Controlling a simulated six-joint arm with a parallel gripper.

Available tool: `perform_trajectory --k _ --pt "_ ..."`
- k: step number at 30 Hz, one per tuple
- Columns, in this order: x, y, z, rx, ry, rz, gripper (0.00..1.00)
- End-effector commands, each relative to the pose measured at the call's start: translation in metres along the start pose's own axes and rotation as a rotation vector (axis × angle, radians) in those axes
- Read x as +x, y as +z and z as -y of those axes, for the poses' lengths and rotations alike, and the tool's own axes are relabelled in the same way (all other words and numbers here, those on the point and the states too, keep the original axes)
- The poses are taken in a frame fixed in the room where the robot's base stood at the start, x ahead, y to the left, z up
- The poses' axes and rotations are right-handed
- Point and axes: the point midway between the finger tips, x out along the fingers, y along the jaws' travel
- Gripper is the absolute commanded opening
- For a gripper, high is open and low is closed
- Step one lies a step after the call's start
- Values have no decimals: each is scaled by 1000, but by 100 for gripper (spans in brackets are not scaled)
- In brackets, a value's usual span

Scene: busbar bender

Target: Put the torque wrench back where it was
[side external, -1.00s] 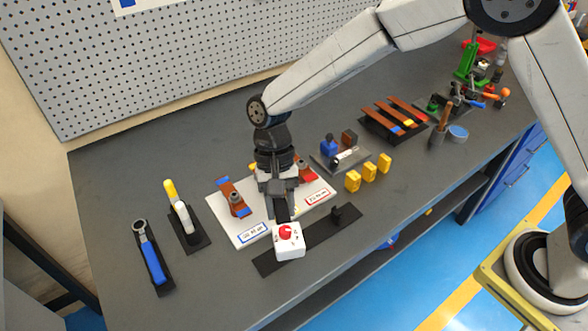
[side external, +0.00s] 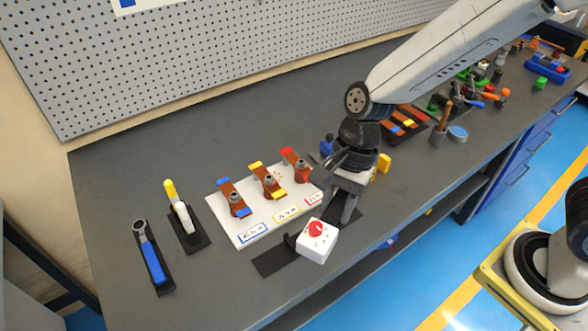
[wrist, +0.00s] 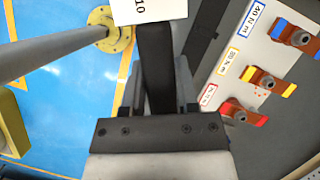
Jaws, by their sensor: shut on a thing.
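The torque wrench, a dark bar with a white box head (side external: 317,243) carrying a red knob, is in my gripper (side external: 347,212). In the wrist view my gripper (wrist: 156,95) is shut on the wrench's black handle (wrist: 156,65), with the white head (wrist: 150,10) at the top edge. In the side view the head is tilted and sits over the front of the long black holder (side external: 270,262), near its small upright post (side external: 291,241). My gripper hides part of the holder's right end. I cannot tell whether the wrench touches the holder.
A white board (side external: 238,236) with three copper bars and torque labels lies behind the holder. A blue-handled wrench (side external: 152,260) and a yellow-and-white tool (side external: 181,212) rest at the left. A yellow block (side external: 384,163) stands right of my gripper. The bench's front edge is close.

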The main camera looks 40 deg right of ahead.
Motion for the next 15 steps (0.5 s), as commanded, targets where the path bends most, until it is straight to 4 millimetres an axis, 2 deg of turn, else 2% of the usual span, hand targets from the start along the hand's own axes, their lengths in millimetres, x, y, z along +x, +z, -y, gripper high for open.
perform_trajectory --k 9,15 --pt "-8 -7 -47 275 -106 1 0" --pt "-8 -11 -64 377 -144 1 0"
